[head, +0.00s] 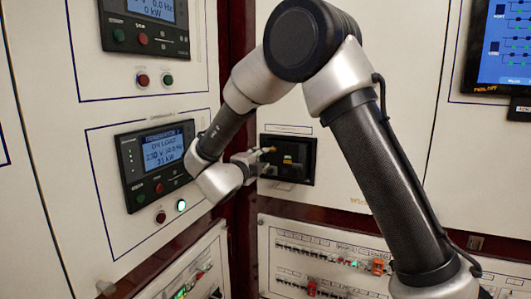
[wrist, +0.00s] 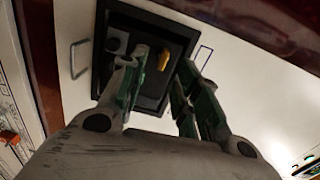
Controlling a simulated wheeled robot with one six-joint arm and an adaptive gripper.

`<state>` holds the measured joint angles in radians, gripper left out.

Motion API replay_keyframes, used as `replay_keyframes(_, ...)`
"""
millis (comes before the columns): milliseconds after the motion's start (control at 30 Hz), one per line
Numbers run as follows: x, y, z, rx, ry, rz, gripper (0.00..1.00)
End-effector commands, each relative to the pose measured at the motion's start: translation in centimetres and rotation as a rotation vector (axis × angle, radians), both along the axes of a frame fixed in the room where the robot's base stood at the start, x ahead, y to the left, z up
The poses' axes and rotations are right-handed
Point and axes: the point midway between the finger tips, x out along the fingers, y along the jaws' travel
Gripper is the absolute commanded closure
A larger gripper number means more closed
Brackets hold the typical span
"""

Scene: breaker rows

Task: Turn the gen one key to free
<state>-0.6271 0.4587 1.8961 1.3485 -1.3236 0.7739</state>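A dark framed recessed panel (head: 306,140) sits in the white cabinet wall, partly covered by my gripper in the head view. It fills the upper middle of the wrist view (wrist: 178,24). A small yellow part (wrist: 164,60), which looks like a key or lever, stands on its dark face. I cannot read which key it is. My gripper (head: 267,161) is in front of the panel's left part. In the wrist view my gripper (wrist: 164,64) has its green-padded fingers apart, on either side of the yellow part. I cannot tell whether either finger touches it.
A generator display (head: 163,153) reading "ON LOAD" is on the left cabinet, with a lit green button (head: 181,205) below it. Breaker rows (head: 325,262) lie under the dark panel. A blue screen (head: 505,45) is at the upper right.

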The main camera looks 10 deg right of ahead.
Motion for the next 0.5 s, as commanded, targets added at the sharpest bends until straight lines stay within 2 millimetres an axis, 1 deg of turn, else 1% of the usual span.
replay_keyframes(67,-0.1,-0.6,0.6,0.009,-0.035,-0.022,0.68)
replay_keyframes(167,0.8,-1.2,0.5,0.019,-0.040,-0.021,0.68)
replay_keyframes(400,4.1,-3.6,0.5,0.016,-0.039,-0.019,0.68)
replay_keyframes(500,5.1,-4.3,0.5,0.017,-0.038,-0.019,0.68)
